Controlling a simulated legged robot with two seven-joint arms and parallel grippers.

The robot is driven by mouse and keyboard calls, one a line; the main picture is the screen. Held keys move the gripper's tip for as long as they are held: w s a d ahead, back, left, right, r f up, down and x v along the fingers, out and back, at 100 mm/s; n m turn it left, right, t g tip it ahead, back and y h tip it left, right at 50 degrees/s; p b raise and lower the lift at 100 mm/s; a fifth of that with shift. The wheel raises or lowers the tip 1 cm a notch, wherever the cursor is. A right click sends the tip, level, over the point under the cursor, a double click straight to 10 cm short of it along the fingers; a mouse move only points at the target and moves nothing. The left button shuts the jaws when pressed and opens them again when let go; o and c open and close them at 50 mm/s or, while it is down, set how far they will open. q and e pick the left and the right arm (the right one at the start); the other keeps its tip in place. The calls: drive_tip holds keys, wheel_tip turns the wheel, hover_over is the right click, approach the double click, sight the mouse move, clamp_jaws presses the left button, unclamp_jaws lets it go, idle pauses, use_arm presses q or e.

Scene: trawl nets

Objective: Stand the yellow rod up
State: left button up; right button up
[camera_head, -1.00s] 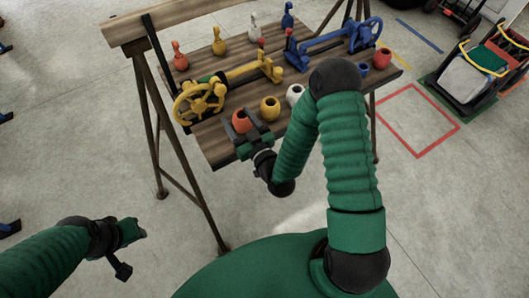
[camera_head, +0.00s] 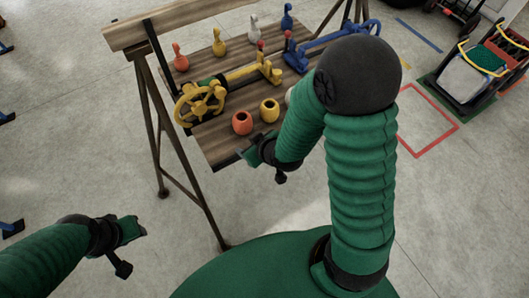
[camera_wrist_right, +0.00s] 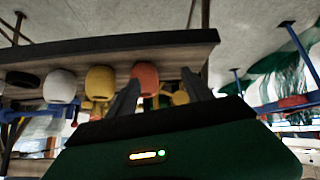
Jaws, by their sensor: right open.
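The yellow rod (camera_head: 246,72) lies roughly level over the wooden table. It runs from the yellow handwheel (camera_head: 200,102) to a yellow upright bracket (camera_head: 268,68). My right gripper (camera_head: 250,154) is open and empty at the table's front edge, apart from the rod and in front of the orange pot (camera_head: 242,123). In the right wrist view its two fingers (camera_wrist_right: 160,82) frame the orange pot (camera_wrist_right: 146,75), with yellow parts (camera_wrist_right: 180,98) partly hidden beyond. My left gripper (camera_head: 137,231) is low on the left, away from the table; its jaw opening is unclear.
A yellow pot (camera_head: 270,109) stands right of the orange one. A white pot (camera_wrist_right: 59,87) is mostly hidden by my arm in the head view. Several coloured pins (camera_head: 219,42) stand at the back. A blue mechanism (camera_head: 318,45) lies at right. Open floor surrounds the table.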

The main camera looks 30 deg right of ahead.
drive_tip(key=s+d+r+m+g, duration=0.1)
drive_tip(key=s+r+g, duration=0.2)
drive_tip(key=s, duration=0.4)
drive_tip(key=shift+r+m+g+h+p, duration=0.3)
drive_tip(key=shift+m+g+h+p, duration=0.1)
drive_tip(key=shift+g, duration=0.2)
